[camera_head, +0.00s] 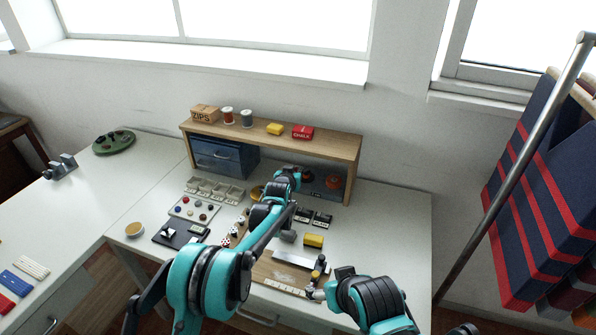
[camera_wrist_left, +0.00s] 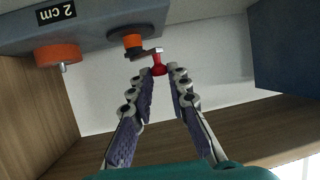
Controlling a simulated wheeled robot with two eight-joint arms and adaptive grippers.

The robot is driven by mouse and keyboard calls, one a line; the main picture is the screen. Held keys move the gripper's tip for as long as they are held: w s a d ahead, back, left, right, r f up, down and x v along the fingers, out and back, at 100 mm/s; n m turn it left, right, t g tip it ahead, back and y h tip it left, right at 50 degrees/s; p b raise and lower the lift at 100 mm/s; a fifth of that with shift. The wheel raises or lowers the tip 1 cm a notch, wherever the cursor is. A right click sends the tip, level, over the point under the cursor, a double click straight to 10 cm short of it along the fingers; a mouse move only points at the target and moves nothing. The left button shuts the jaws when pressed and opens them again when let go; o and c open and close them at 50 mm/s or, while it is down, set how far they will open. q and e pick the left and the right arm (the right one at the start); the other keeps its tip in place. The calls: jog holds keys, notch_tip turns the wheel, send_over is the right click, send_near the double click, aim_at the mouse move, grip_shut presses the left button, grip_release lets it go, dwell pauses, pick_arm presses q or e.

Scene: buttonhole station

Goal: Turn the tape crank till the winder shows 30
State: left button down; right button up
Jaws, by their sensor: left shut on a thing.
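The tape winder is a blue-grey block under the shelf, with an orange-red disc (camera_head: 333,181) showing in the head view. In the left wrist view its body (camera_wrist_left: 100,24) carries a black label reading "2 cm", an orange disc (camera_wrist_left: 57,54) and an orange-and-black hub (camera_wrist_left: 132,41). A short metal crank arm (camera_wrist_left: 146,53) runs from the hub to a red knob (camera_wrist_left: 159,69). My left gripper (camera_wrist_left: 165,80) is shut on the red knob at its fingertips. In the head view my left wrist hides these fingers and the crank. I see no turn count of 30.
The wooden shelf (camera_head: 340,146) roofs the winder closely; a blue drawer box (camera_head: 222,157) stands left under it. My right arm is low at the front, its gripper (camera_head: 317,289) near a yellow-and-black item, jaws unclear. Button trays (camera_head: 195,209) lie left; the table's right side is clear.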

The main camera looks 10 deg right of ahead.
pick_arm(q)
jog(key=shift+w+a+m+g+h+p, duration=0.25)
jog(key=shift+w+m+g+h, duration=0.3)
jog(key=shift+m+h, duration=0.3)
jog(key=shift+w+a+m+g+h+p, duration=0.2)
jog(key=shift+w+m+g+h+p, duration=0.1)
jog(key=shift+m+g+h, duration=0.45)
jog(key=shift+w+m+g+h, duration=0.35)
jog(key=shift+m+g+h, duration=0.25)
jog(key=shift+m, duration=0.3)
jog(key=c, duration=1.5)
grip_release()
jog(key=shift+f, duration=0.1)
jog(key=shift+a, duration=0.1)
jog(key=v, duration=1.1)
jog(key=shift+s+a, duration=0.15)
jog(key=shift+a, duration=0.15)
